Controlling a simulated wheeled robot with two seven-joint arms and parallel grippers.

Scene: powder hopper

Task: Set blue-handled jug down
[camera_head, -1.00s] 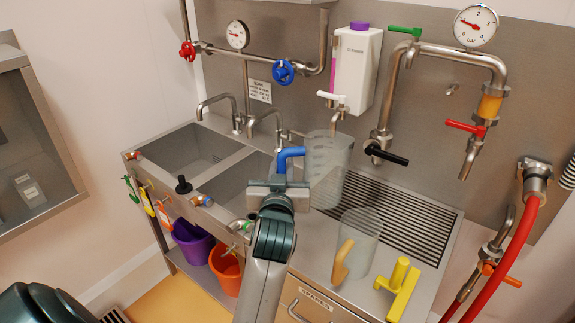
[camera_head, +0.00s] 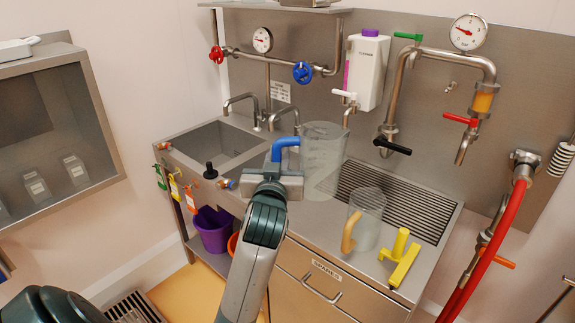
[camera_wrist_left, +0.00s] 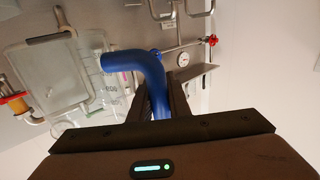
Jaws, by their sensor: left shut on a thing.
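The clear jug with the blue handle (camera_head: 325,160) appears upright in the head view, in front of the taps at the left end of the ribbed drainer. My left gripper (camera_head: 274,178) is shut on its blue handle (camera_head: 286,146). In the left wrist view the handle (camera_wrist_left: 150,68) passes between the two dark fingers (camera_wrist_left: 160,100), with the clear jug body (camera_wrist_left: 97,85) behind it. I cannot tell whether the jug's base touches the worktop. My right gripper is not in view.
A second clear jug with an orange handle (camera_head: 366,212) stands right of the held jug. A yellow tool (camera_head: 402,262) lies beside it. A white dispenser (camera_head: 367,72) hangs above the ribbed drainer (camera_head: 400,205).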

